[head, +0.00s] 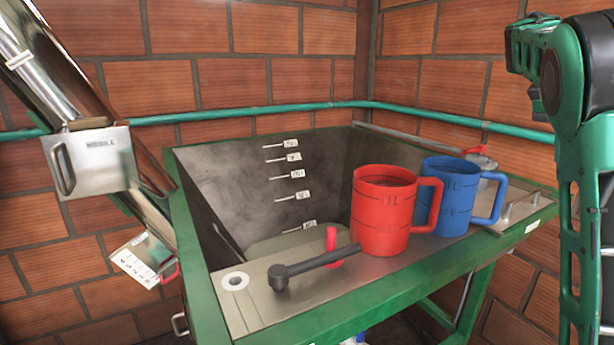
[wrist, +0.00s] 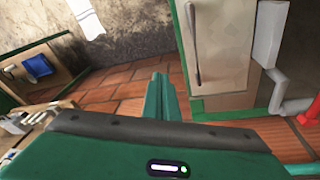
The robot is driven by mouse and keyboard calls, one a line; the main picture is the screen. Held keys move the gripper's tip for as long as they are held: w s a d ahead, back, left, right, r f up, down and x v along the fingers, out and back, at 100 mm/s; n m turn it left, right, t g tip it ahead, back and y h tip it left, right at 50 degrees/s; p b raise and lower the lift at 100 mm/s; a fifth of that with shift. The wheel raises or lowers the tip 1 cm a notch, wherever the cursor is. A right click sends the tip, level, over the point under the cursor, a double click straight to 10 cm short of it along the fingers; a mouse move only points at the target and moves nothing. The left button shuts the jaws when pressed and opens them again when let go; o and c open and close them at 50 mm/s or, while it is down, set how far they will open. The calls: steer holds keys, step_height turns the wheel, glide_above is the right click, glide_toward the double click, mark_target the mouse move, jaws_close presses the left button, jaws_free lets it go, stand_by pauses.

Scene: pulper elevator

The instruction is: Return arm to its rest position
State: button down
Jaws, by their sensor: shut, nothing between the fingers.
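My green arm (head: 580,150) stands raised at the right edge of the head view, beside the green-framed hopper and apart from it. My gripper (wrist: 160,85) shows in the wrist view, its two green fingers pressed together with nothing between them. It points out over the brick-tiled floor, touching nothing that I can see. In the head view I cannot make out the fingertips clearly.
The hopper (head: 480,272) carries a red mug (head: 382,215), a blue mug (head: 447,200) and a black-handled lever (head: 315,262) on its front ledge. A shiny tube (head: 70,75) slants at the left. A cabinet (wrist: 215,55) and white pipe (wrist: 270,55) stand right in the wrist view.

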steer(key=s+f+n+y, duration=0.2)
steer(key=s+f+n, duration=0.3)
steer(key=s+f, duration=0.8)
steer(key=s+a+f+n, duration=0.3)
steer(key=s+a+f, duration=0.2)
steer(key=s+a, duration=0.2)
steer(key=s+a+f+n+t, duration=0.1)
steer(key=s+a+f+n, duration=0.2)
steer(key=s+a+f, duration=0.2)
steer(key=s+a, duration=0.2)
steer(key=a, duration=0.1)
steer(key=shift+s+f+y, duration=0.25)
steer(key=shift+y, duration=0.15)
steer(key=shift+w+f, duration=0.25)
steer(key=shift+w, duration=0.35)
